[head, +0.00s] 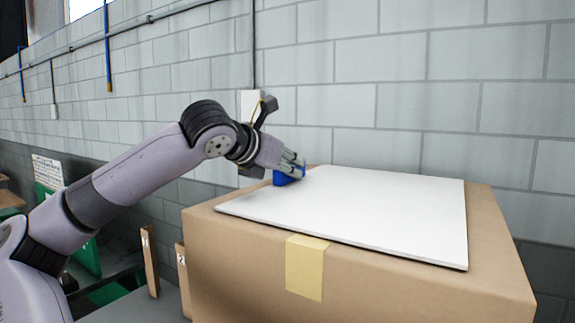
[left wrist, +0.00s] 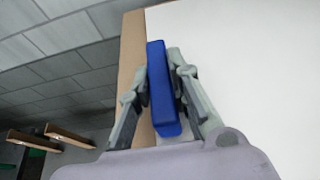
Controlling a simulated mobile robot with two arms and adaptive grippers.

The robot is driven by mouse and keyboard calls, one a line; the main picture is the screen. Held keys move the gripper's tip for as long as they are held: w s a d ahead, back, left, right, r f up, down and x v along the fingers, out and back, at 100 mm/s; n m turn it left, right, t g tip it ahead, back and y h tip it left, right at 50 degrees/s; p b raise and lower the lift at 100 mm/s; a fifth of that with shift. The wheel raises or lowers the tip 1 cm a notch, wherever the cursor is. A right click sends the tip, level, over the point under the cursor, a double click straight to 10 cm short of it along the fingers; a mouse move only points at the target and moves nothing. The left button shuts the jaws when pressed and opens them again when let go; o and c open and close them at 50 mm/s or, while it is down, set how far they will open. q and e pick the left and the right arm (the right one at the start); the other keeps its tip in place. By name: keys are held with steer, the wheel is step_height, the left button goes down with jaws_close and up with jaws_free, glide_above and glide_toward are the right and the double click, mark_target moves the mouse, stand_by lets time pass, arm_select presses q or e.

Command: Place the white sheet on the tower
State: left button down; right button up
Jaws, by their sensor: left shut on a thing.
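The white sheet (head: 370,205) lies flat on top of a large cardboard box (head: 240,255) with a piece of yellow tape on its front. I cannot tell whether this box is the tower; no other tower shows. My left gripper (head: 297,168) is at the sheet's far left edge, shut on a blue block (head: 284,179). In the left wrist view the blue block (left wrist: 160,90) is between the two fingers, along the edge of the white sheet (left wrist: 250,70). Whether the block is fixed to the sheet is hidden. My right gripper is not in view.
A grey block wall (head: 400,90) stands close behind the box. At the lower left are upright wooden boards (head: 149,262) with number labels, a green object (head: 88,260) and a sign (head: 47,172). Bare cardboard shows along the box's right side.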

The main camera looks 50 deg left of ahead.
arm_select(q)
steer(key=c, duration=1.5)
jaws_free()
steer(key=shift+f, duration=0.1)
steer(key=shift+d, duration=0.1)
steer(key=shift+r, duration=0.2)
steer(key=b+v, duration=0.3)
steer(key=v, duration=0.8)
steer(key=shift+f+b, duration=0.15)
steer(key=shift+b, duration=0.25)
steer(key=shift+s+d+r, duration=0.2)
steer(key=shift+s, duration=0.25)
